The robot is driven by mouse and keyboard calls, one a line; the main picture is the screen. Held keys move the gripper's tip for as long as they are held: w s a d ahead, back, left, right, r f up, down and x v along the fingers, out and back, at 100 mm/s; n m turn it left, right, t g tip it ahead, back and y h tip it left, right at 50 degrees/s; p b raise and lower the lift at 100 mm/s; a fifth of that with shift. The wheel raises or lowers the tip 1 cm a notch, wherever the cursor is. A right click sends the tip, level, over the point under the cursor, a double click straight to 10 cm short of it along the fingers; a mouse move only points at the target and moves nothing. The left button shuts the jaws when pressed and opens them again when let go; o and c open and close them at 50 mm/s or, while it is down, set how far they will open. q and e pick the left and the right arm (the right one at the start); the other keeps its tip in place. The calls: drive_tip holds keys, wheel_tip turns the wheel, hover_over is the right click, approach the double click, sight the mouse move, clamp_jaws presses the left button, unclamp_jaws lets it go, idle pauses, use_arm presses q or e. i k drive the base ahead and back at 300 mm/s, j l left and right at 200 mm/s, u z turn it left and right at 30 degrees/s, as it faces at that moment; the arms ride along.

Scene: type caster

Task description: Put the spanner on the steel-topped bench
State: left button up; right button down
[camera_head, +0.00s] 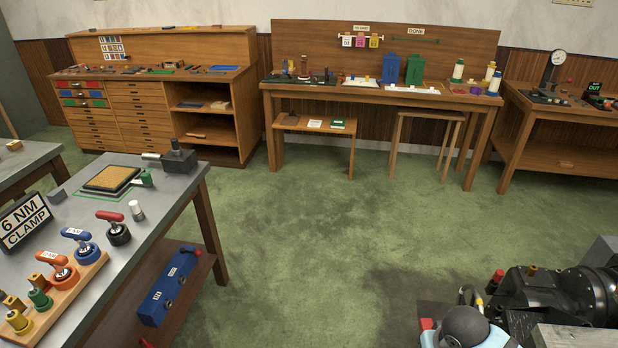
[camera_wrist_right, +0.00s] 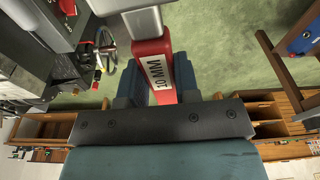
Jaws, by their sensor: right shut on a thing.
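The spanner (camera_wrist_right: 150,48) has a red handle with a white "10 MM" label and a pale metal part toward the top of the right wrist view. My right gripper (camera_wrist_right: 158,88) is shut on its red handle, with one dark blue finger on each side. The spanner is held above the floor; its far end is cut off. The bench with the grey, steel-looking top (camera_head: 160,200) is at the left of the head view. My left gripper is not in view, and I cannot make out the right gripper in the head view.
The grey bench carries a "6 NM CLAMP" sign (camera_head: 26,221), a rack (camera_head: 75,287) of coloured tools, and a tan pad (camera_head: 111,179). Its right front strip is bare. Green floor (camera_head: 310,240) is open in the middle. A black machine (camera_head: 560,295) stands at lower right.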

sight(24, 277)
drive_tip(key=i, duration=1.45)
drive_tip(key=i+u, duration=0.15)
drive_tip(key=u, duration=0.25)
drive_tip(key=i+u, duration=0.15)
drive_tip(key=u, duration=0.25)
drive_tip(key=i+l+u, duration=0.1)
drive_tip(key=u, duration=1.85)
